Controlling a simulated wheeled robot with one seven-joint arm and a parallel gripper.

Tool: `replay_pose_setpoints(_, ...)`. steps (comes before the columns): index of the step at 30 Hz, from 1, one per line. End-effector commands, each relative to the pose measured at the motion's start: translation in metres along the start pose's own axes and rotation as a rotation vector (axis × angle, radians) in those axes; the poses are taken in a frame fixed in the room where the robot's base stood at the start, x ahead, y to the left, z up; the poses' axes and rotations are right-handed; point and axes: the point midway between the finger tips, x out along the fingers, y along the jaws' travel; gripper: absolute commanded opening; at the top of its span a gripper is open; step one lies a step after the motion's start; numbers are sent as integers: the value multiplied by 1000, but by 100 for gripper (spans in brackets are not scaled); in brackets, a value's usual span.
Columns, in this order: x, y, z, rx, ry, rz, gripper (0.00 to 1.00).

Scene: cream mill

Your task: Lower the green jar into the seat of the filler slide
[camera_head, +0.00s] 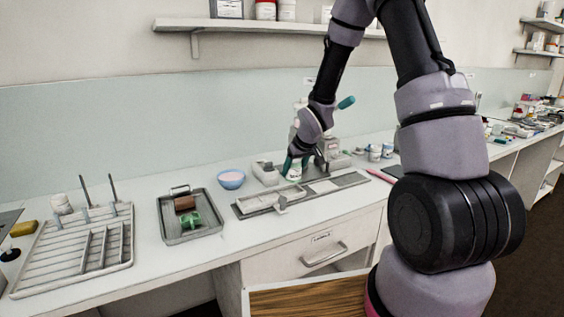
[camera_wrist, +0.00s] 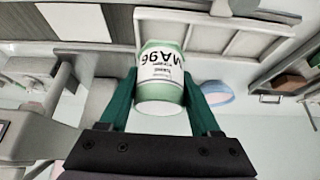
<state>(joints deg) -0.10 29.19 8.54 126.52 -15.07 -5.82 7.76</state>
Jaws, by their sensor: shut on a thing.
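The green jar (camera_wrist: 160,75) is pale green and white, with a dark-lettered label that appears upside down in the wrist view. My gripper (camera_wrist: 163,92) is shut on it, with one green finger on each side. In the head view my gripper (camera_head: 297,166) holds the jar (camera_head: 294,173) at the back edge of the filler slide (camera_head: 322,187), a long grey tray-like fixture on the bench. In the wrist view the jar overlaps the slide's pale frame (camera_wrist: 226,45). The seat is not clearly visible, and I cannot tell whether the jar touches it.
A blue bowl (camera_head: 231,182) stands left of the slide. A grey tray (camera_head: 174,238) with a brown block and a green thing lies farther left, beside a rack (camera_head: 68,272). Grey equipment (camera_head: 333,152) stands close behind my gripper. A pink pen (camera_head: 380,176) lies at right.

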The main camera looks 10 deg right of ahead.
Motion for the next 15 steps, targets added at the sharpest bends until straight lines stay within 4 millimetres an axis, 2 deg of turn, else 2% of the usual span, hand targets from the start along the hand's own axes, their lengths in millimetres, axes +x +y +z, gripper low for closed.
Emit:
replay_pose_setpoints(4, 1, -4, -4, -18, -2, -3, 12)
replay_pose_setpoints(15, 24, -4, 9, -17, -3, -3, 12)
